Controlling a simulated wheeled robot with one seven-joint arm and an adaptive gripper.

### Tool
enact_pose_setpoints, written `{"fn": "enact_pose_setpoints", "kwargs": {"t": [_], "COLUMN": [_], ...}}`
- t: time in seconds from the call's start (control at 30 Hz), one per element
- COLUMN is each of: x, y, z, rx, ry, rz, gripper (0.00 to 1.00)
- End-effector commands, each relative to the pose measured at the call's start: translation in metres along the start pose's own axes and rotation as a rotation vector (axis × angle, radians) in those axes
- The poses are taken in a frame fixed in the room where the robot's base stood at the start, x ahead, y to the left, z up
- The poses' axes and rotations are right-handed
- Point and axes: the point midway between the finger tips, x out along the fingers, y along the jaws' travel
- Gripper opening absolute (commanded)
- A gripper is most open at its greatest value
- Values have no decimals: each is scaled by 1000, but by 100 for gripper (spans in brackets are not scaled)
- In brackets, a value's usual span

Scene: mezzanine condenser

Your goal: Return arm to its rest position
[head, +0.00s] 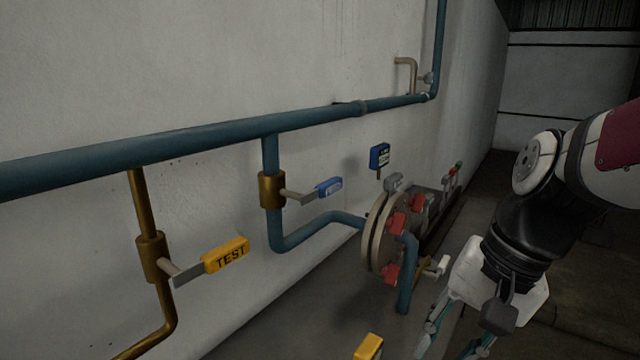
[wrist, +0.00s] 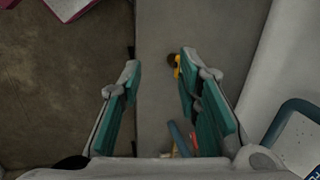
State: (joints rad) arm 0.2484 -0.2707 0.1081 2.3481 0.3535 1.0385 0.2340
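My gripper (wrist: 159,62) shows in the wrist view with its two teal-padded fingers spread apart and nothing between them. In the head view my gripper (head: 455,335) hangs at the lower right, pointing down, its fingertips cut off by the bottom edge. My arm reaches in from the right edge, bent, and stays clear of the pipes and valves in that view. Below the fingers, the wrist view shows a grey floor strip (wrist: 158,110).
A teal pipe (head: 200,138) runs along the wall. A yellow TEST handle (head: 226,256) and a blue handle (head: 329,187) stick out from valves. A round flange with red clamps (head: 375,240) stands left of my gripper. Dark open floor (head: 590,262) lies at right.

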Motion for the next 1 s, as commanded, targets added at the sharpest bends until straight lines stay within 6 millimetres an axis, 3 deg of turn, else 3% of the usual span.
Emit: {"fn": "enact_pose_setpoints", "kwargs": {"t": [0.2,0.4,1.0], "x": [-27,-41,-46], "y": [29,51,60], "z": [31,45,49], "rx": [-316,-521,-601], "ry": [193,318,367], "rz": [93,153,180], "gripper": [31,31,31]}}
